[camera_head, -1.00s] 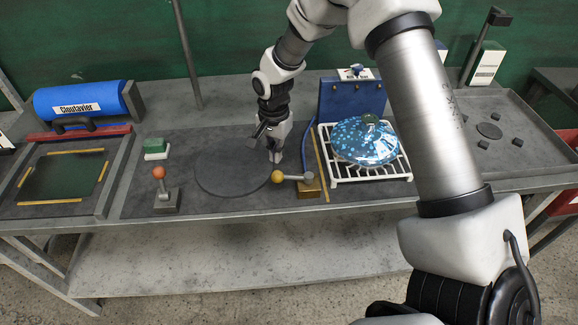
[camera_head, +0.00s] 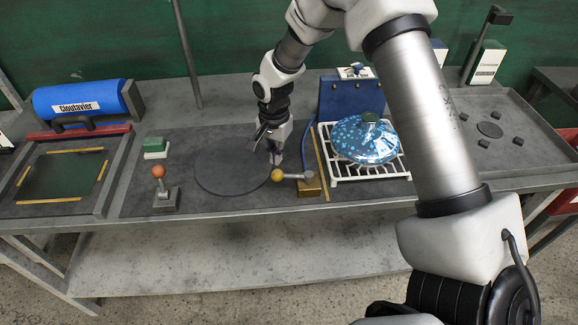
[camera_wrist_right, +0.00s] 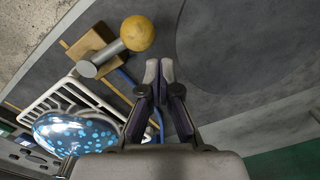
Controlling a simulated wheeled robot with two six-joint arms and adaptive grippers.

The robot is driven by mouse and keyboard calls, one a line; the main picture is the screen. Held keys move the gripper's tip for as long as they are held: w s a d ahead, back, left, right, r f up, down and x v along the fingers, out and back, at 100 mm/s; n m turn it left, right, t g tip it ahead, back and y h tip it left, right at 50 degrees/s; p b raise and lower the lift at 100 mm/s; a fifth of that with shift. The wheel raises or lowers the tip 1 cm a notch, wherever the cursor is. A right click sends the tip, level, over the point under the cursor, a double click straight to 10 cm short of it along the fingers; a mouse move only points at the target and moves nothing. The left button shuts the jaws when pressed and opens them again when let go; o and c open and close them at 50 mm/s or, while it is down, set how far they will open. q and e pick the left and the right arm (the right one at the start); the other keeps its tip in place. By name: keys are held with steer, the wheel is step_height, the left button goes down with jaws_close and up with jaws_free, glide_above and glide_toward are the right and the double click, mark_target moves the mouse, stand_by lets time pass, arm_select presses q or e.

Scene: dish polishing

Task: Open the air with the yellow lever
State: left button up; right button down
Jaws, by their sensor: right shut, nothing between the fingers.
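The yellow lever has a yellow ball knob (camera_head: 277,175) on a short grey rod, mounted on a brass-coloured block (camera_head: 310,186). The rod lies roughly level, with the knob pointing left. In the right wrist view the yellow knob (camera_wrist_right: 137,33) is at the upper left, beside the fingertips and apart from them. My right gripper (camera_head: 276,163) is shut and empty, pointing down just behind the knob in the head view. Its closed fingers also show in the right wrist view (camera_wrist_right: 159,72). My left gripper is not in view.
A red-knobbed lever (camera_head: 158,172) and a green button box (camera_head: 155,147) stand to the left. A round dark disc (camera_head: 222,172) lies left of the knob. A blue speckled dish (camera_head: 352,140) sits on a white rack (camera_head: 345,178) to the right.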

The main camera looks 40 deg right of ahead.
mark_target(276, 174)
steer(key=shift+f+b, duration=0.4)
steer(key=shift+f, duration=0.8)
steer(key=shift+s+a+r+p, duration=0.1)
steer(key=shift+s+a+p, duration=0.2)
steer(key=shift+s+a, duration=0.6)
steer(key=shift+s, duration=0.3)
steer(key=shift+s+a, duration=0.4)
steer(key=shift+s, duration=0.2)
steer(key=shift+s+a, duration=0.1)
steer(key=shift+s, duration=0.1)
steer(key=shift+s+a, duration=0.25)
steer(key=shift+s, duration=0.25)
